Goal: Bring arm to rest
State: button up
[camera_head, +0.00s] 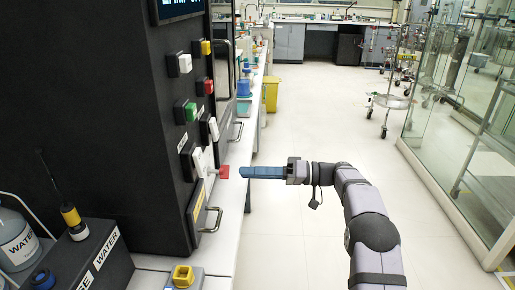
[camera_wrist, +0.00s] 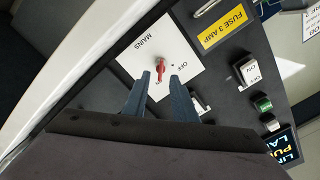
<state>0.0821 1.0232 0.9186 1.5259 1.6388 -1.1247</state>
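My gripper (camera_head: 242,172) is stretched out to the left towards the front of a black cabinet (camera_head: 115,120). Its two blue fingers also show in the wrist view (camera_wrist: 160,76), spread with a gap between them. The red rotary handle (camera_head: 222,171) of the mains switch sits just beyond the fingertips, with a small gap in the head view. In the wrist view the red handle (camera_wrist: 160,66) appears in line with the gap between the fingers, on a white plate (camera_wrist: 138,57) marked MAINS and OFF. Nothing is held.
A drawer-like handle (camera_head: 212,221) juts from the cabinet below the switch. Several push buttons sit above, including a green one (camera_head: 190,112). A water bottle (camera_head: 17,240) stands at lower left. A glass enclosure (camera_head: 460,120) is at right. Open floor (camera_head: 300,110) lies between.

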jog(key=s+d+r+m+h+p, duration=0.1)
jog(key=s+d+m+h+p, duration=0.2)
jog(key=s+d+h+p, duration=0.3)
jog(key=s+d+r+m+h+p, duration=0.2)
jog(key=s+d+h+p, duration=0.4)
jog(key=s, duration=1.1)
jog(key=s+d+r+m+h+p, duration=0.2)
jog(key=s+d+h+p, duration=0.3)
jog(key=s+d+p, duration=0.3)
jog(key=s+m+p, duration=0.1)
jog(key=s+p, duration=0.2)
jog(key=p, duration=0.2)
jog(key=shift+s+d+r+m+h, duration=0.2)
jog(key=shift+s+d+m+h, duration=0.1)
jog(key=shift+h, duration=0.1)
